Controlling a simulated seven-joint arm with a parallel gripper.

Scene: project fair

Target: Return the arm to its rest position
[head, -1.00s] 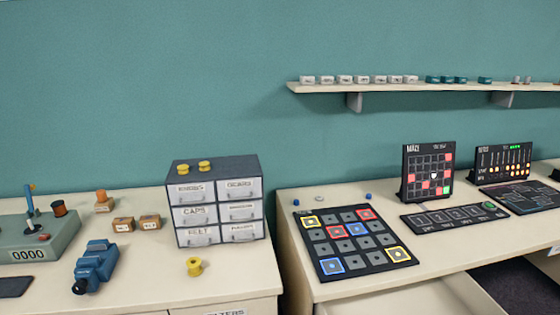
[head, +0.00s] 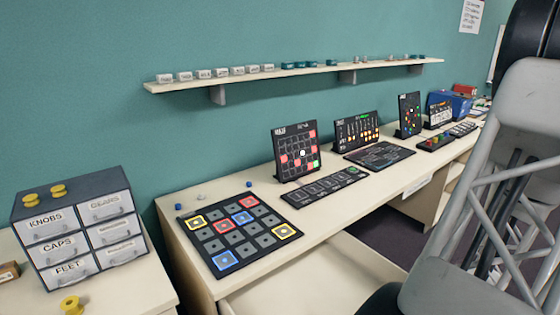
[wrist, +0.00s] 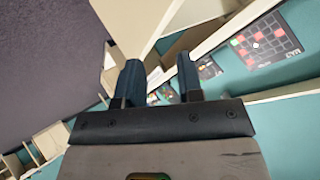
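My gripper (wrist: 160,85) shows in the wrist view with its two dark blue fingers apart and nothing between them. The wrist view is tilted and looks past the fingers at cream furniture and the teal wall. In the head view, a grey link of my arm fills the right side, and my gripper is outside that picture.
The desk (head: 240,285) carries a board of coloured squares (head: 240,232), a maze panel (head: 296,152) and other panels. A drawer cabinet (head: 80,230) stands at left with yellow spools (head: 58,190) on top. A wall shelf (head: 300,74) holds small blocks. An open drawer (head: 310,285) juts out below the desk.

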